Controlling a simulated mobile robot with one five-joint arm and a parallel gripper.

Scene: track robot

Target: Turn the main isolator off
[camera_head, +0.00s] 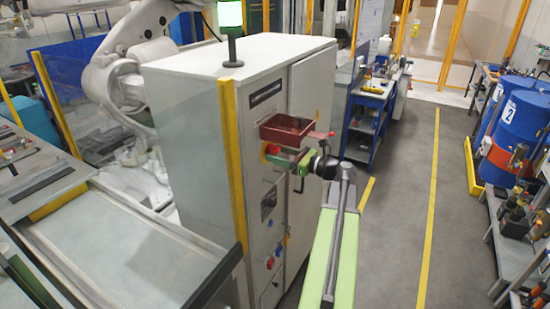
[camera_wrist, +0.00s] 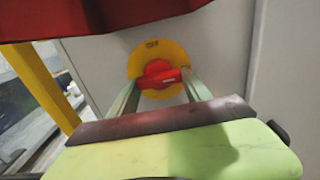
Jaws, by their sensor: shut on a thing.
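The main isolator is a red rotary handle (camera_wrist: 160,75) on a round yellow plate (camera_wrist: 149,50), on the front of the grey cabinet (camera_head: 264,115). In the wrist view its grip bar lies near horizontal, right end a little higher. In the head view the red handle (camera_head: 271,149) shows just below a red tray. My gripper (camera_wrist: 158,82) has its two pale green fingers on either side of the handle and is shut on it. In the head view my gripper (camera_head: 279,154) reaches in from the right; the contact is partly hidden there.
The red tray (camera_head: 287,128) juts from the cabinet just above my gripper and fills the top of the wrist view (camera_wrist: 95,14). Smaller coloured controls (camera_head: 270,262) sit lower on the cabinet. A yellow post (camera_head: 234,150) stands at its left edge. The aisle floor (camera_head: 395,200) is clear.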

